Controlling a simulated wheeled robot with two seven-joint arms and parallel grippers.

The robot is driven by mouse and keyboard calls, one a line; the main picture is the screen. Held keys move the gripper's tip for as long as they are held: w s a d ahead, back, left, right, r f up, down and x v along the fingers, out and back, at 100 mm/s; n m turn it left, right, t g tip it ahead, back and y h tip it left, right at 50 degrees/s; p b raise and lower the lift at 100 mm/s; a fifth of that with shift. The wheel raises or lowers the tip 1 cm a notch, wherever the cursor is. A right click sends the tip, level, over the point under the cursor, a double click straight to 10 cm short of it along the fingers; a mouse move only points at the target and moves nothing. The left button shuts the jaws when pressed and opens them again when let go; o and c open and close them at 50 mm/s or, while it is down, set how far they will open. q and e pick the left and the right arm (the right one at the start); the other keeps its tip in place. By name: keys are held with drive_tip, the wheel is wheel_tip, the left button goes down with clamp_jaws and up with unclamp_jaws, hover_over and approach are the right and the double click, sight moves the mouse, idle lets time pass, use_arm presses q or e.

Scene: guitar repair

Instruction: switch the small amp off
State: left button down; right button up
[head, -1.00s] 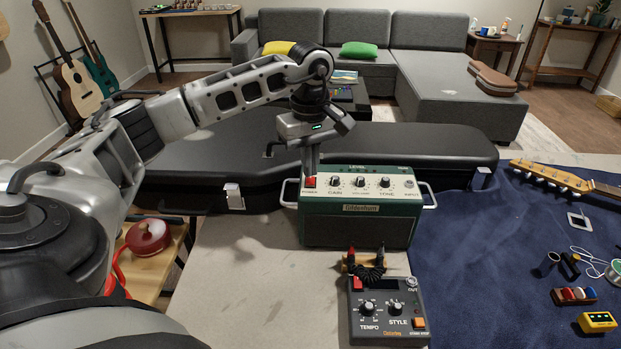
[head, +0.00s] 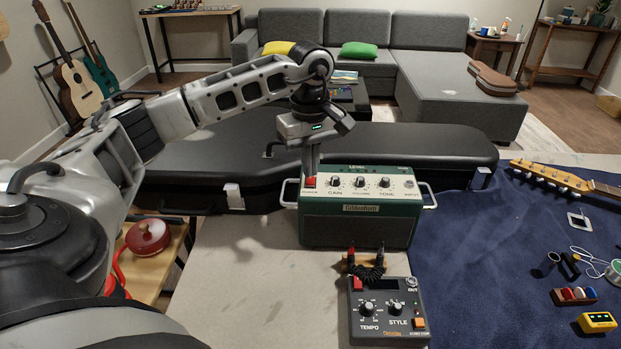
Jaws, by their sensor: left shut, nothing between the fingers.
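The small amp (head: 358,228) is dark green with a cream top panel, and stands on the table in the middle of the head view. Its panel carries several knobs, and a red power switch (head: 309,182) sits at the panel's left end. My left gripper (head: 311,174) points down with its fingers shut and empty, right at the red switch. The fingertips cover part of the switch, and I cannot tell whether they touch it or which way it is set. My right gripper is not in view.
A grey pedal (head: 387,324) with knobs stands in front of the amp, with a coiled black cable behind it. A black guitar case (head: 420,145) lies behind the amp. A blue cloth (head: 470,270) with small parts and a guitar neck (head: 550,176) lies right. The table left of the amp is clear.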

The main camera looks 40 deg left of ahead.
sight(310, 182)
use_arm(q)
drive_tip(key=shift+f+b, duration=0.7)
drive_tip(key=shift+f, duration=0.35)
idle(0.7)
drive_tip(key=shift+r, duration=0.15)
wheel_tip(310, 182, up, 7)
drive_tip(key=p, duration=0.6)
idle(0.6)
